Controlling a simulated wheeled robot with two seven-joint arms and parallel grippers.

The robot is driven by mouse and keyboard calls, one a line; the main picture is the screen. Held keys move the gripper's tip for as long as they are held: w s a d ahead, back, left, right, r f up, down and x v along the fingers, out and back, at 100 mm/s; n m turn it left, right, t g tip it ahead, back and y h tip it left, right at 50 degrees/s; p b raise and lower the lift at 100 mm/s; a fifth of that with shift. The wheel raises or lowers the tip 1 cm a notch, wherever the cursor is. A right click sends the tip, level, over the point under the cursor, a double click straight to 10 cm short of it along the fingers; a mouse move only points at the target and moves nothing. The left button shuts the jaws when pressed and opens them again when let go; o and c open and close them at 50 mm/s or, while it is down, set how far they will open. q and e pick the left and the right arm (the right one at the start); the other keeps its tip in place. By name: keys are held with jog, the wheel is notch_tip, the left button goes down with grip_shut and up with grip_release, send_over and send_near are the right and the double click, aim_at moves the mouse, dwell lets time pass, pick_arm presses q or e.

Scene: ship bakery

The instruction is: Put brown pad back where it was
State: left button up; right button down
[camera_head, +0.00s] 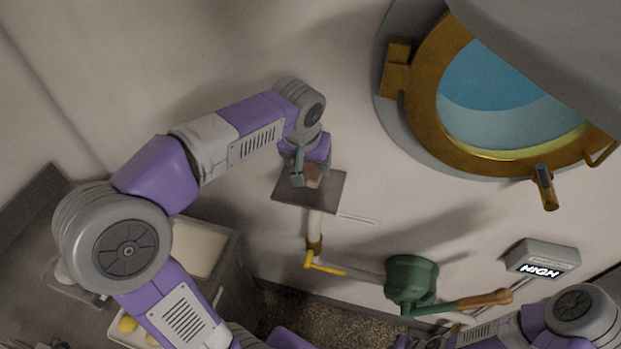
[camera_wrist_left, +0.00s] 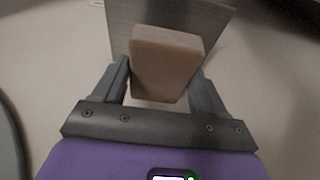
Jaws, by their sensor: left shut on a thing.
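My left gripper (camera_head: 305,176) is shut on the brown pad (camera_head: 313,176), a small brown block. In the left wrist view the pad (camera_wrist_left: 165,62) sits between the two fingers (camera_wrist_left: 163,90). Behind the pad is a flat grey metal plate (camera_head: 334,190) against the wall. The plate (camera_wrist_left: 121,35) also shows in the left wrist view. The pad is in front of the plate or on it; I cannot tell whether they touch. The fingertips of my right gripper are not in view; part of my right arm shows at the bottom right.
A brass porthole (camera_head: 424,84) is on the wall at upper right. Below the plate are a white pipe with a yellow handle (camera_head: 325,266), a green pot-like fixture (camera_head: 411,281) and a lit sign box (camera_head: 543,259). A counter with a pale tray (camera_head: 200,248) is at lower left.

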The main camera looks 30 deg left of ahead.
pick_arm(q)
jog(key=shift+s+f, duration=0.15)
jog(key=shift+f, duration=0.45)
jog(key=shift+f+b, duration=0.45)
jog(key=shift+f, duration=1.55)
jog(key=shift+f, duration=0.1)
jog(key=o, duration=0.9)
jog(key=shift+o, duration=0.2)
jog(key=shift+r, duration=0.25)
jog(key=p+v, duration=0.2)
jog(key=v, duration=0.9)
jog(key=shift+r, duration=0.4)
